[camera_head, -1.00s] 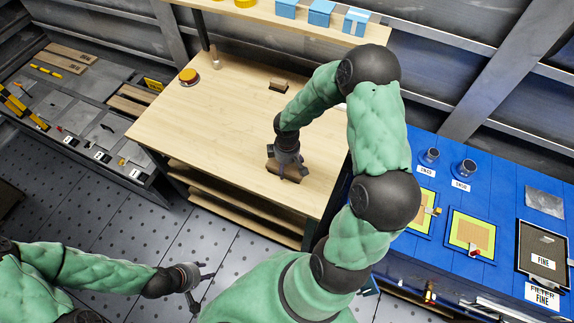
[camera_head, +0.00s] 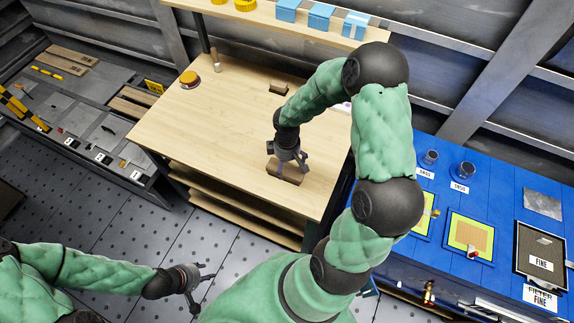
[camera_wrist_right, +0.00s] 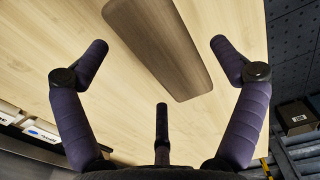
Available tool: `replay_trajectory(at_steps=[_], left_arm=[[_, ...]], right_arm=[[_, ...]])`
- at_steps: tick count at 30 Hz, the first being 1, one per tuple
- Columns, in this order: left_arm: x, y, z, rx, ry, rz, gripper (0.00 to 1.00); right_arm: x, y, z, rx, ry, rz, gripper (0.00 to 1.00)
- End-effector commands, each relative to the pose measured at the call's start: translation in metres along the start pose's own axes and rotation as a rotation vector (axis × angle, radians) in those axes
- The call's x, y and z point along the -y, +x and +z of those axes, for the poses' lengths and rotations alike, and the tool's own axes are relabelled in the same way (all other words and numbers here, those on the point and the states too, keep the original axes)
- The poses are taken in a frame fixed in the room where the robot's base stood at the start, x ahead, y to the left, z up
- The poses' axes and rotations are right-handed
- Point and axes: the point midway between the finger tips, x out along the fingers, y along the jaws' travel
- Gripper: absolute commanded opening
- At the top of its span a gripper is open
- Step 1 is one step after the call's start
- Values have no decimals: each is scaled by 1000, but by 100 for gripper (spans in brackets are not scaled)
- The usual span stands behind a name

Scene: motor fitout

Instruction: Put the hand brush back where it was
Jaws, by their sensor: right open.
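The hand brush appears to be the dark brown wooden block (camera_head: 285,174) lying on the light wooden table (camera_head: 215,125) near its right front part. Only its plain top shows; any bristles are hidden. In the right wrist view the brown block (camera_wrist_right: 160,45) lies on the tabletop, between and beyond my spread fingers, with a gap to each. My right gripper (camera_head: 289,160) is open and empty just above the block, fingers pointing down; it also shows in the wrist view (camera_wrist_right: 150,60). My left gripper (camera_head: 208,287) is open and empty over the floor at lower left.
A smaller brown block (camera_head: 279,88) and an orange-red button (camera_head: 189,79) are at the table's back. Blue boxes (camera_head: 321,15) stand on the shelf above. A blue bench (camera_head: 440,180) with jars and trays is right.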

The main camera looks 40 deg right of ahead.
Motion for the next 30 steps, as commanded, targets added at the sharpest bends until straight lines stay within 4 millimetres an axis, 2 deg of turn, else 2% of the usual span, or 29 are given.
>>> replay_trajectory(at_steps=[1,6,12,16,23,26,30], left_arm=[[-2,-6,0,0,0,0,40],[-5,-14,0,0,0,0,40],[-7,-20,1,0,0,0,40],[-8,-21,1,0,0,0,40],[-8,-21,1,0,0,0,40],[-8,-21,1,0,0,0,40],[-8,-21,1,0,0,0,40]], right_arm=[[-1,-16,-1,-4,1,4,95],[-1,-50,-1,-3,0,3,95],[0,-77,0,-2,1,2,95],[0,-85,0,-1,0,1,95],[5,-83,-2,-5,4,-12,95],[22,-67,-12,-25,21,-49,95],[66,-30,-31,-71,92,-141,95]])
